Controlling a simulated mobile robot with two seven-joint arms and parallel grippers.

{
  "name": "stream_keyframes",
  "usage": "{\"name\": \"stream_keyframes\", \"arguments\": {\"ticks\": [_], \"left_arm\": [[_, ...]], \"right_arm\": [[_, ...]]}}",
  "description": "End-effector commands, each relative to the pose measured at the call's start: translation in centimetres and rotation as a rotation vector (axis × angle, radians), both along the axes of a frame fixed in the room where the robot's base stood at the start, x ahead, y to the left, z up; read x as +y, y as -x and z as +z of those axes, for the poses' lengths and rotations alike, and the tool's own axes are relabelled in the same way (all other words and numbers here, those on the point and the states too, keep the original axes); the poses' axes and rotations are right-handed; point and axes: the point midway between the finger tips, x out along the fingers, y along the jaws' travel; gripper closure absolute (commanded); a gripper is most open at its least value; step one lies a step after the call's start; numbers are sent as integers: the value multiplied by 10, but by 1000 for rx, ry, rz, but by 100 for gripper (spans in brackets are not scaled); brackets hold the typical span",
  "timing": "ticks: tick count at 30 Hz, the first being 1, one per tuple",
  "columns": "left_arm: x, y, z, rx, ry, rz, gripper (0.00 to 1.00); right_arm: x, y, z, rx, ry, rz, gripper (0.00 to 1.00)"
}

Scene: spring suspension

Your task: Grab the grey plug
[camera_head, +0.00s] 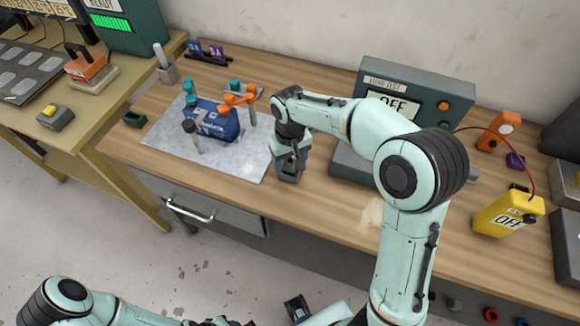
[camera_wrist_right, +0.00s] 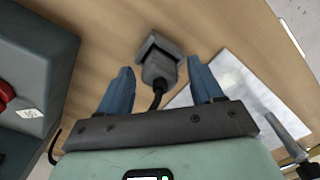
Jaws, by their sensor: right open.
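The grey plug (camera_wrist_right: 158,68) lies on the wooden bench in the right wrist view, with a dark cable running from it back toward my gripper's base. My right gripper (camera_wrist_right: 161,64) is open, with one blue finger on each side of the plug. I see gaps between the fingers and the plug; how far the fingertips are above the bench is unclear. In the head view my right gripper (camera_head: 290,168) points down at the bench beside the grey mat, and the plug cannot be made out there.
The grey mat (camera_head: 165,140) carries a blue block (camera_head: 212,118) and small orange and teal parts. A load-test box (camera_head: 425,90) reading OFF stands right of my right gripper. A yellow OFF device (camera_head: 508,215) with a red wire is farther right. Bare bench lies in front of the box.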

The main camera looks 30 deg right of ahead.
Motion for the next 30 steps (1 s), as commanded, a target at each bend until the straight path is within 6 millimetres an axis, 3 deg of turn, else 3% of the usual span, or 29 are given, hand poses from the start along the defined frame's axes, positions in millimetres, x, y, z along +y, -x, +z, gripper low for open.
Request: {"name": "stream_keyframes", "arguments": {"ticks": [3,10,11,15,25,30], "left_arm": [[0,1,-1,1,0,0,57],[0,1,-1,1,0,0,57],[0,1,-1,1,0,0,57],[0,1,-1,1,0,0,57],[0,1,-1,1,0,0,57],[0,0,1,0,0,0,57]], "right_arm": [[0,0,-11,1,0,0,34],[0,0,-12,0,0,0,34],[0,0,-12,0,0,0,41],[0,0,-11,-1,0,0,86],[0,0,-10,-2,-1,0,88],[0,-1,3,-4,-1,0,88]]}}
